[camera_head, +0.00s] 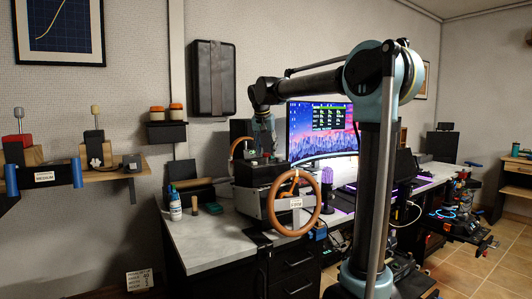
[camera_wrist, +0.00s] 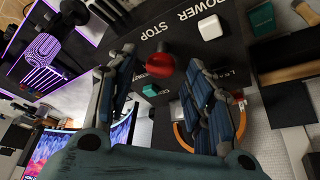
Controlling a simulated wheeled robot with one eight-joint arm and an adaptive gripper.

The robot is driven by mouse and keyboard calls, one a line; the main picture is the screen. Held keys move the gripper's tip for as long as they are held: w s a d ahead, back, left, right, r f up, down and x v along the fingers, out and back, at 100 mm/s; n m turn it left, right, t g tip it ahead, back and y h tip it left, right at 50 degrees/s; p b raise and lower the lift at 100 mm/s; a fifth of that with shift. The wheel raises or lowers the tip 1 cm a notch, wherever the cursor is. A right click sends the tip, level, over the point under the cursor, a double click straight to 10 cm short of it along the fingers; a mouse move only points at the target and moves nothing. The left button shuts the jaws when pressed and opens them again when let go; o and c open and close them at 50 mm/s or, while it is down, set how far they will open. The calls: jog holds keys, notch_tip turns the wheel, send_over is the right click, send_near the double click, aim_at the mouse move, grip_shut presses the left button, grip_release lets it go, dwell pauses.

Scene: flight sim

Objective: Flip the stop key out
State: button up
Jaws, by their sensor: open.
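The red stop key (camera_wrist: 160,71) is a round-ended knob on the black control panel (camera_wrist: 185,45), beside the printed word STOP in the wrist view. My gripper (camera_wrist: 158,66) is open, with one blue-padded finger on each side of the red key. I cannot tell whether either finger touches it. In the head view my gripper (camera_head: 263,150) points down over the black box (camera_head: 258,172) behind the wooden steering wheel. The key itself is too small to make out there.
Green keys (camera_wrist: 148,90) are nearby on the panel. The wooden steering wheel (camera_head: 317,205) stands in front of the box. A monitor (camera_head: 318,128) is at its right.

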jog(key=v, duration=1.1)
jog(key=shift+r, duration=0.15)
jog(key=shift+s, duration=0.1)
jog(key=s+d+f+n+g, duration=0.1)
jog(key=s+d+f, duration=1.4)
jog(key=d+f, duration=0.2)
jog(key=s+d+f, duration=0.4)
jog(key=s+f, duration=0.6)
jog(key=f, duration=0.2)
jog(key=s+d+f+n+g, duration=0.1)
jog(key=s+d+f, duration=0.2)
jog(key=s+f, duration=0.7)
notch_tip(320, 180, down, 4)
jog(key=shift+s+d+r+y, duration=0.2)
jog(key=shift+s+d+y, duration=0.1)
jog(key=shift+d+y, duration=0.1)
